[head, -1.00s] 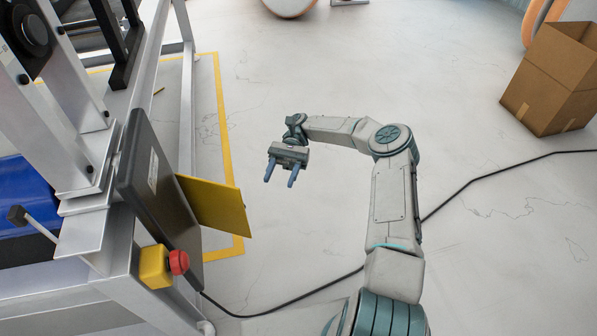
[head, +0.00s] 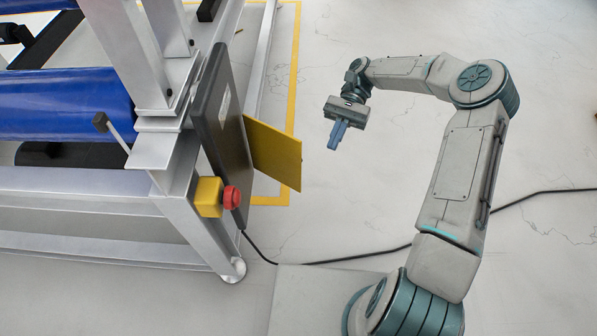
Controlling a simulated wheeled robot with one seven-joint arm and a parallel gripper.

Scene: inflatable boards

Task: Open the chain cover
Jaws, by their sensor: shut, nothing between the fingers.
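A dark grey upright panel (head: 223,130) with a pale label is on the end of the machine frame, left of centre in the head view. A flat yellow plate (head: 273,153) sticks out to the right from behind it. I cannot tell for sure which of the two is the chain cover, and no chain shows. My gripper (head: 337,136) is shut and empty, with its blue fingers together and pointing down. It is in the air to the right of the yellow plate, with a gap between them.
A thin lever with a dark knob (head: 100,122) sticks up at left. Blue rollers (head: 60,103) are in the frame. A black cable (head: 375,254) crosses the floor. The floor right of the plate is open.

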